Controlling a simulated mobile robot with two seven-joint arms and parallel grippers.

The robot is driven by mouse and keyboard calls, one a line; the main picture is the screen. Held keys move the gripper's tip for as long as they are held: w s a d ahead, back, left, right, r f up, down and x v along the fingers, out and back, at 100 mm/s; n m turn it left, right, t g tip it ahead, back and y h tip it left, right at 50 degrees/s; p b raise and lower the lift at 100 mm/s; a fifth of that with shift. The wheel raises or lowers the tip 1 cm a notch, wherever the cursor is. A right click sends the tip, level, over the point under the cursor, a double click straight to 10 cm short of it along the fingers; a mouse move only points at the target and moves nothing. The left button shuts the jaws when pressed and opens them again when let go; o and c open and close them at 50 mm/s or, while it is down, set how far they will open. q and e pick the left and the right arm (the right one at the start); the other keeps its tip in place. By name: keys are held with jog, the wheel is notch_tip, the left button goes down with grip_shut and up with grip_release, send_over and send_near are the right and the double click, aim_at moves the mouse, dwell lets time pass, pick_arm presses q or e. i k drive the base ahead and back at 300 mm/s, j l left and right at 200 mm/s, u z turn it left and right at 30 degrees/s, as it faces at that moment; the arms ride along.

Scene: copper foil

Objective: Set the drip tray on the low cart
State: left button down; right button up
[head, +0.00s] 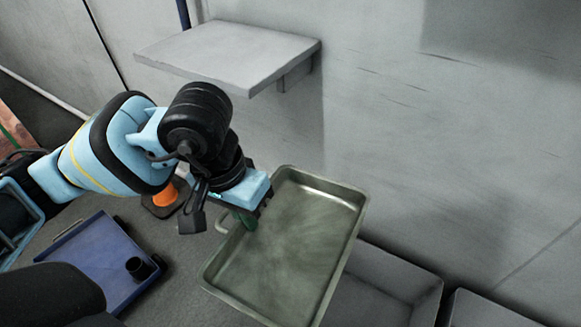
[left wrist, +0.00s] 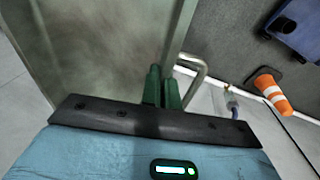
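The drip tray (head: 290,240) is a shallow grey-green metal pan with a raised rim and a bent handle on its left side. It is tilted and appears to hang above the floor. My left gripper (head: 247,216) is at its left rim by the handle; its green fingers (left wrist: 162,88) are close together and look shut on the tray's edge. The handle (left wrist: 195,75) shows just right of the fingers in the left wrist view. The low cart (head: 95,262) is a blue flat platform at lower left, also partly seen in the left wrist view (left wrist: 298,28). My right gripper is out of view.
An orange cone (head: 165,194) stands behind the cart, partly hidden by my arm; it also shows in the left wrist view (left wrist: 270,92). A grey wall shelf (head: 230,55) juts out above. Grey open bins (head: 385,285) stand along the wall at lower right.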

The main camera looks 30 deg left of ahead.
aim_at(81, 267)
jog(key=u, duration=1.5)
jog(key=i+j, duration=0.25)
jog(key=i, duration=0.2)
jog(key=i+j, duration=0.25)
jog(key=i, duration=0.2)
jog(key=i+j, duration=0.25)
jog(key=i, duration=0.2)
